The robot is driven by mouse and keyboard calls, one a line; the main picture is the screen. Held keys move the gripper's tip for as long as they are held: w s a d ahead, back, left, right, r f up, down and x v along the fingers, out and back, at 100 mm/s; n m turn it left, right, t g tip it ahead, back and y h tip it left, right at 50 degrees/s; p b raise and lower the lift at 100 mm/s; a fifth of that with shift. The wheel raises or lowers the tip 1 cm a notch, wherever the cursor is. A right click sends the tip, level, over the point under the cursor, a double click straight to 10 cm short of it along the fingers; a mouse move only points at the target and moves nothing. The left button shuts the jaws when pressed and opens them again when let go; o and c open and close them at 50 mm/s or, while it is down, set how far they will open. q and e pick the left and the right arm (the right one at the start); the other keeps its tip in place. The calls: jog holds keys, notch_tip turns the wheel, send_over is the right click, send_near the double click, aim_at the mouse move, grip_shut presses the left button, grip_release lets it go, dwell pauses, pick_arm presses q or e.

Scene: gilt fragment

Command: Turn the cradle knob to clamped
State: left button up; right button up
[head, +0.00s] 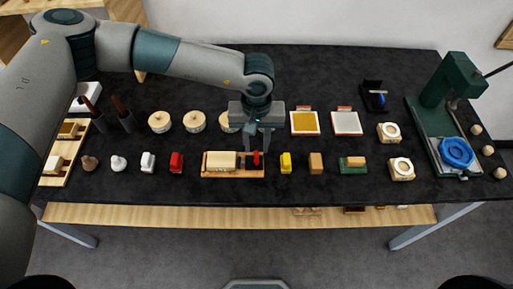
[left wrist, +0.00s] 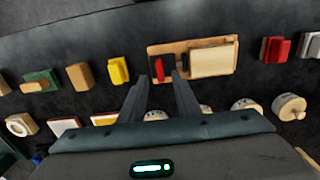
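The cradle (head: 233,174) is a wooden tray near the front middle of the table. It holds a cream block (head: 221,161), with a dark piece beside it and a small red knob (head: 256,158) at its right end. In the left wrist view the cradle (left wrist: 191,47) shows at the top, with the red knob (left wrist: 166,69) just beyond my fingertips. My left gripper (head: 258,148) points down above the knob. Its fingers are apart with nothing clearly between them, and it is open (left wrist: 160,76). I cannot tell whether a finger touches the knob. My right gripper is not in view.
A yellow block (head: 286,163) stands close right of the cradle, and a red block (head: 177,162) stands to its left. Round cream pots (head: 195,122) stand behind. A green press (head: 455,85) with a blue ring (head: 457,152) is at the far right. Bare table lies in front.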

aim_at(256, 155)
pick_arm(q)
jog(key=shift+f+p, duration=0.75)
jog(key=shift+f, duration=1.7)
jog(key=shift+c, duration=0.3)
grip_shut()
